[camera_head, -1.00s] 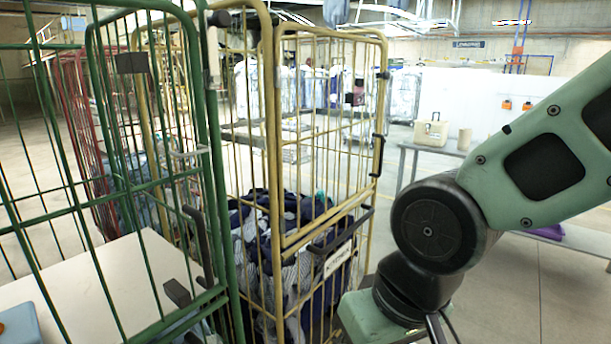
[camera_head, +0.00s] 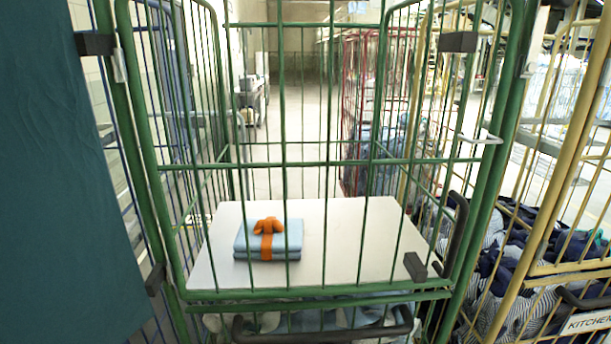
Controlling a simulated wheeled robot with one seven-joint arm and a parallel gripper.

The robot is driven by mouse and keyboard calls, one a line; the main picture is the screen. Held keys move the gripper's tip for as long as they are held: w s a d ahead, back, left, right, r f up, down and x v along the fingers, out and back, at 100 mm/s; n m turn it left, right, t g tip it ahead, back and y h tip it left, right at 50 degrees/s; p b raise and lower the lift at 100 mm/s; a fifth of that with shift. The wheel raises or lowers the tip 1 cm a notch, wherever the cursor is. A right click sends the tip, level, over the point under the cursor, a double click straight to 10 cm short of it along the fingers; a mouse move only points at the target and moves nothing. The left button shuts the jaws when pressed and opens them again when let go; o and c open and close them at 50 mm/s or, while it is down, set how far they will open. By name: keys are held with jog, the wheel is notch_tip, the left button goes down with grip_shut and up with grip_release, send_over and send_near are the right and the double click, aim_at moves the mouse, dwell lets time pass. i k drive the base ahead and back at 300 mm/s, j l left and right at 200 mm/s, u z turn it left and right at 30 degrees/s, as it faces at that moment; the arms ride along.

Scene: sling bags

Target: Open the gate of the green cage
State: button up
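The green cage (camera_head: 267,164) stands straight ahead and fills the middle of the head view. Its barred front gate (camera_head: 330,292) is closed across the opening. A black handle (camera_head: 457,236) is on the gate's right side, with a black block (camera_head: 415,266) beside it. Behind the bars is a white board (camera_head: 345,225) bearing a folded light-blue stack (camera_head: 268,240) tied with an orange band. A dark bar (camera_head: 322,335) crosses low at the front. My gripper is not in view.
A yellow cage (camera_head: 545,220) filled with dark and striped cloth stands close on the right. A red cage (camera_head: 361,110) is behind. A dark teal surface (camera_head: 62,180) blocks the far left. Open floor (camera_head: 300,110) shows behind the green cage.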

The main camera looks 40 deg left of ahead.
aim_at(123, 61)
jog(key=u, duration=1.45)
jog(key=k+l+u, duration=0.1)
jog(key=k, duration=0.3)
